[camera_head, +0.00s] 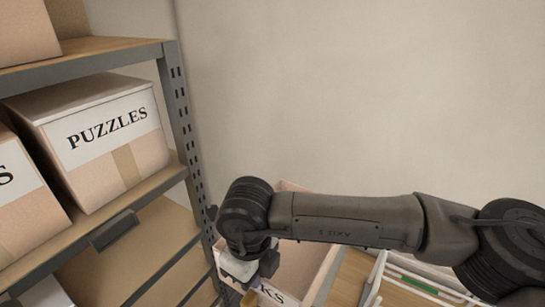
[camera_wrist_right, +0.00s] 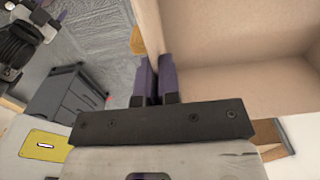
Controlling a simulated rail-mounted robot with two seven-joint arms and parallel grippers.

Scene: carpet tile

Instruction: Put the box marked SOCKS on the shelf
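The open-topped box marked SOCKS (camera_head: 318,262) is low in the head view, beside the shelf; only the end of its label, "KS", shows below my right arm. In the right wrist view its pale inside (camera_wrist_right: 235,50) fills the upper right. My right gripper (camera_wrist_right: 154,80) has its two purple fingers close together on the box's wall, which runs between them. In the head view my right wrist hides much of the box. The shelf (camera_head: 150,190) stands at the left with grey metal posts and wooden boards. My left arm seems to show at the wrist view's upper left; its fingers are unclear.
A box marked PUZZLES (camera_head: 100,135) stands on the middle board, with another labelled box (camera_head: 20,200) left of it. A box (camera_head: 25,35) is on the board above. A container with files (camera_head: 420,287) is at the lower right. A grey drawer cabinet (camera_wrist_right: 75,95) stands on the carpet.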

